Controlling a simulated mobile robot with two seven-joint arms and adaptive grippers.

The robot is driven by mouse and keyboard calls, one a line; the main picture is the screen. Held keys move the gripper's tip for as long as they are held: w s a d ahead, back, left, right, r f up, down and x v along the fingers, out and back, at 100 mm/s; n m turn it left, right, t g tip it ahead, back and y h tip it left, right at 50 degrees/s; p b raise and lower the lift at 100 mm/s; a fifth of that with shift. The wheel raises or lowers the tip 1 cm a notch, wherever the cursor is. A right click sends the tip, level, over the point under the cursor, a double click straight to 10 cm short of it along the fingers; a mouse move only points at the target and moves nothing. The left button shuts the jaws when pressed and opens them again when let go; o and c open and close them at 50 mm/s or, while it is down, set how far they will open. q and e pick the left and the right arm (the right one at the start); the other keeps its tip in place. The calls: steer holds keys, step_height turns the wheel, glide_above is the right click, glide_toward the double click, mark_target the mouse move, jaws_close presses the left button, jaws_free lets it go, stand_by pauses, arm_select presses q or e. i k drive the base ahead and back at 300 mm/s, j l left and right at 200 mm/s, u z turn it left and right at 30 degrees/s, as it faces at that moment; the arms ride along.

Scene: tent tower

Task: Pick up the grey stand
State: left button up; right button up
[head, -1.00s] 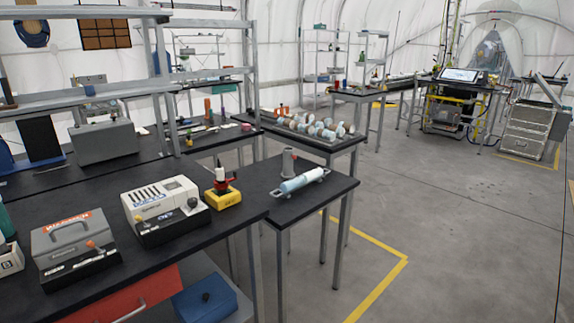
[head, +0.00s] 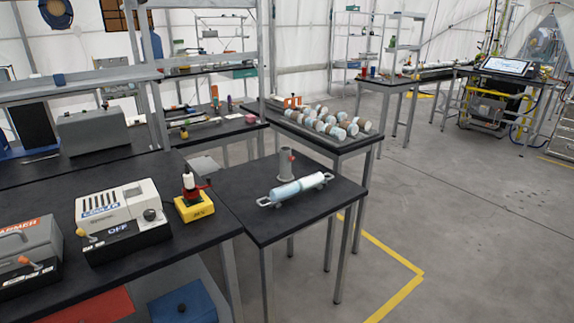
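A grey stand (head: 285,164), a short upright cylinder with a small red part near its top, is on the small black table (head: 235,181). A light blue and white cylinder (head: 297,188) with a handle-like bracket at each end lies on the table just in front of it and hides a little of the stand's surroundings. Neither of my grippers shows in the head view.
The black workbench at left holds a white device (head: 122,222), a grey box (head: 28,255) and a yellow block (head: 194,206) with a red-and-white top. Behind, a table carries several cylinders (head: 327,124). Open concrete floor (head: 450,210) lies to the right.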

mark_target(285, 176)
steer(key=i+l+u, duration=0.1)
steer(key=l, duration=0.25)
steer(key=i+l, duration=0.3)
steer(key=i+l+u, duration=0.15)
steer(key=l, duration=0.3)
steer(key=i+l+u, duration=0.1)
steer(key=l, duration=0.25)
steer(key=i+l+u, duration=0.1)
steer(key=i+l, duration=0.2)
steer(key=l, duration=0.15)
